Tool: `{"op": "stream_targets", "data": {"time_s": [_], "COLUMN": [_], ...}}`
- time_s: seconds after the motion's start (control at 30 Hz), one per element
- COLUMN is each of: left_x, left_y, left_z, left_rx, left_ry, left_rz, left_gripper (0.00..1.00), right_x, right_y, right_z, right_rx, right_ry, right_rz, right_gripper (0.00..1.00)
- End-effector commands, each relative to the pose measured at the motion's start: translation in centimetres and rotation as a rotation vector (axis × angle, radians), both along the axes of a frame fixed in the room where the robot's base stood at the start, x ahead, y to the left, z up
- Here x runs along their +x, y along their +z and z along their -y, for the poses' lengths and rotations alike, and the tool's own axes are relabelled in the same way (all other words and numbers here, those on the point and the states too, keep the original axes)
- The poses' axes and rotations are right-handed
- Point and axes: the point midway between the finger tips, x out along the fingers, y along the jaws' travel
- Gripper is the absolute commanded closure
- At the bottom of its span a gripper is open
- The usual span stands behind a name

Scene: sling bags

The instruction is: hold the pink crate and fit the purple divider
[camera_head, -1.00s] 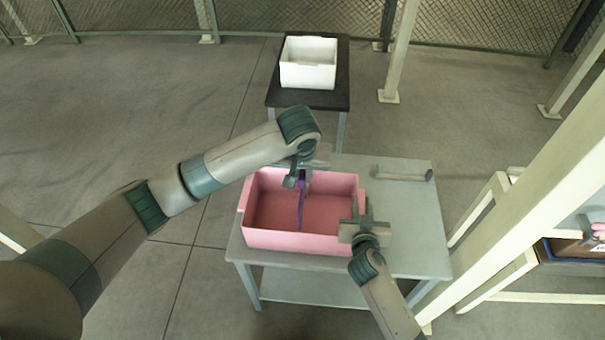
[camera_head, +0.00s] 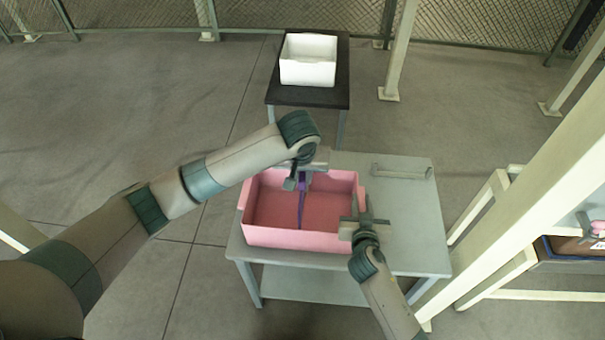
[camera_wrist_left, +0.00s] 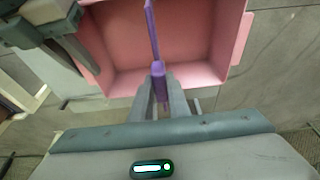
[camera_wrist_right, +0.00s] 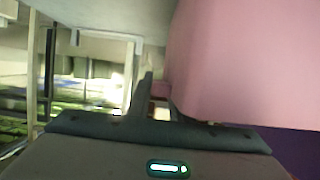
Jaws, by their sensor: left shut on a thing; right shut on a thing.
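The pink crate (camera_head: 290,239) stands open on the grey table. The thin purple divider (camera_head: 301,207) is upright inside it, near the middle, running front to back. My left gripper (camera_head: 303,182) is over the crate's back part and shut on the divider; the left wrist view shows the fingers (camera_wrist_left: 159,88) on both sides of the divider (camera_wrist_left: 152,35). Whether the divider's lower edge touches the crate floor I cannot tell. My right gripper (camera_head: 354,217) is shut on the crate's right side near the front; the right wrist view shows the crate wall (camera_wrist_right: 240,60) beside its fingers (camera_wrist_right: 155,90).
A grey handle-like bar (camera_head: 401,173) is on the table (camera_head: 405,215), right of the crate. The table's right part is otherwise clear. A white bin (camera_head: 308,64) stands on a black-topped stand (camera_head: 322,97) behind. A pale post frame (camera_head: 510,150) stands at the right.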

Motion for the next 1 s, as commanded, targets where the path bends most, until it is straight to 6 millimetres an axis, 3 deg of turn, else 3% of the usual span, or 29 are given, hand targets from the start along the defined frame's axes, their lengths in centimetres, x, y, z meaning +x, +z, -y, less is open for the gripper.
{"op": "stream_targets", "data": {"time_s": [1.0], "left_x": [0.0], "left_y": [-2.1], "left_z": [0.0], "left_rx": [-0.001], "left_ry": [0.000], "left_rz": [0.000], "left_gripper": [1.00], "right_x": [0.0], "right_y": [0.0], "right_z": [0.0], "right_rx": [0.000], "right_ry": [0.000], "right_rz": [0.000], "right_gripper": [1.00]}}
